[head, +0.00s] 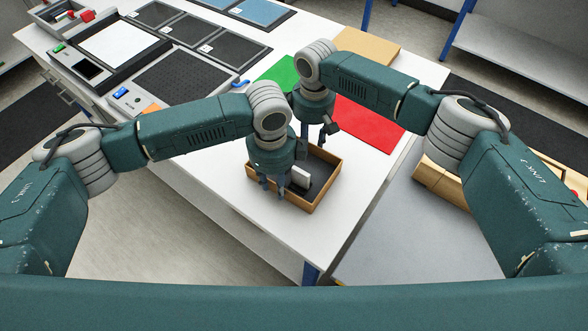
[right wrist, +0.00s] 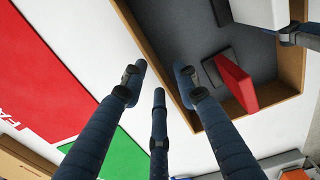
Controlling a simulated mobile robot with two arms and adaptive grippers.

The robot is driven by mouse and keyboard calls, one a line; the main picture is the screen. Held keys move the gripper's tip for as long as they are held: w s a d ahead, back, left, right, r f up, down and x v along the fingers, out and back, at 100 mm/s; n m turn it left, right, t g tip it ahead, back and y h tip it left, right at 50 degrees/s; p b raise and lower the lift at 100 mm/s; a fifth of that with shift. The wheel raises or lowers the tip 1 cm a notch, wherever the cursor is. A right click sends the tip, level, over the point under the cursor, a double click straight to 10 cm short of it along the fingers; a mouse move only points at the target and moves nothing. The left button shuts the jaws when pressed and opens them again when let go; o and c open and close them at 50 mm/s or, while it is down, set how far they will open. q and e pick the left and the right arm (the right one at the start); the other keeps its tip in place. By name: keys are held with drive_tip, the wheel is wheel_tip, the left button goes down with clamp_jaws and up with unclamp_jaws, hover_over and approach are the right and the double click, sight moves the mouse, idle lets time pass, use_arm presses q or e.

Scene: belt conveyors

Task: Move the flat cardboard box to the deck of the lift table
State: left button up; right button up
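A flat tan cardboard box (head: 365,46) lies at the far right corner of the white table. A brown box edge (right wrist: 22,160) at the lower left of the right wrist view looks like the same box. My right gripper (head: 316,138) is above the table, nearer than that box. Its fingers (right wrist: 160,80) are spread and empty, beside the wooden tray. My left gripper (head: 273,192) is down at the tray, beside a white block (head: 300,178). Whether it grips the block is unclear. A lower grey surface (head: 410,225) stands right of the table; I cannot tell whether it is the lift table's deck.
The wooden tray (head: 325,187) also holds a red-and-black piece (right wrist: 236,82). Red (head: 368,122) and green (head: 279,74) panels lie on the table. Another cardboard box (head: 440,183) is at right, partly behind my right arm. Dark panels and devices fill the table's left part.

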use_arm(q)
drive_tip(key=shift+f, duration=0.4)
use_arm(e)
drive_tip(key=shift+f, duration=0.45)
use_arm(q)
clamp_jaws()
use_arm(e)
clamp_jaws()
use_arm(q)
drive_tip(key=shift+r, duration=0.15)
use_arm(e)
drive_tip(key=shift+r, duration=0.2)
